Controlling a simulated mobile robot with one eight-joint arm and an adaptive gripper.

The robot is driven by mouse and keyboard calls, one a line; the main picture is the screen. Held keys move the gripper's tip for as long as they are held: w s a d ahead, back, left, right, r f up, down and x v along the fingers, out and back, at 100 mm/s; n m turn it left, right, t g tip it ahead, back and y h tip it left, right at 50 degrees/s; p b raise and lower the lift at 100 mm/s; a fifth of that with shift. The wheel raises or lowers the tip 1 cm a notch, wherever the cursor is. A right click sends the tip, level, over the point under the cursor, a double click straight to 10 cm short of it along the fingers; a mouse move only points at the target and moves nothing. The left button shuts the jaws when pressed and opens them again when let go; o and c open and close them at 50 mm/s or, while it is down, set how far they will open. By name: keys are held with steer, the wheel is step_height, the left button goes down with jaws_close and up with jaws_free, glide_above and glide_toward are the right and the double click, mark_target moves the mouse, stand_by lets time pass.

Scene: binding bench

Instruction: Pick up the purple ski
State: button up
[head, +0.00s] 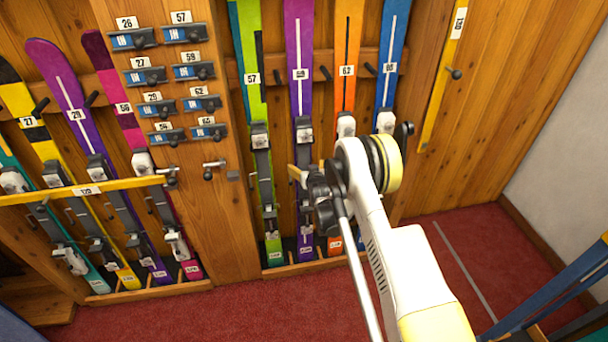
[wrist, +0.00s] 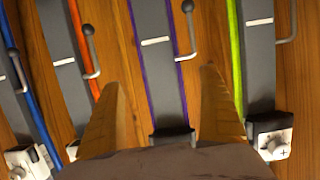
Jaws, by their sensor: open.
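A purple ski (head: 298,40) with a white stripe and a tag that seems to read 59 stands upright in the middle rack, between a green and an orange ski. Its grey binding section with purple edges fills the middle of the wrist view (wrist: 160,70). My gripper (wrist: 162,80) is open, with one tan finger on each side of this ski; I cannot tell whether they touch it. In the head view my gripper (head: 297,176) is at the ski's binding and hides part of it. Another purple ski (head: 68,85), tagged 29, leans in the left rack.
A yellow bar (head: 90,190) crosses the left rack's skis; another yellow bar (head: 443,80) stands upright at right. Labelled latches (head: 145,77) line the post. Red carpet (head: 200,315) is clear.

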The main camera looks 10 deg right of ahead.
mark_target(304, 164)
steer(key=b+x, duration=0.1)
steer(key=x, duration=0.1)
steer(key=b+x, duration=0.1)
steer(key=x, duration=0.2)
steer(key=shift+a+f+b, duration=0.1)
steer(key=shift+f+b, duration=0.25)
steer(key=shift+f, duration=0.05)
steer(key=shift+r, duration=0.15)
steer(key=c, duration=1.9)
steer(key=shift+c, duration=0.3)
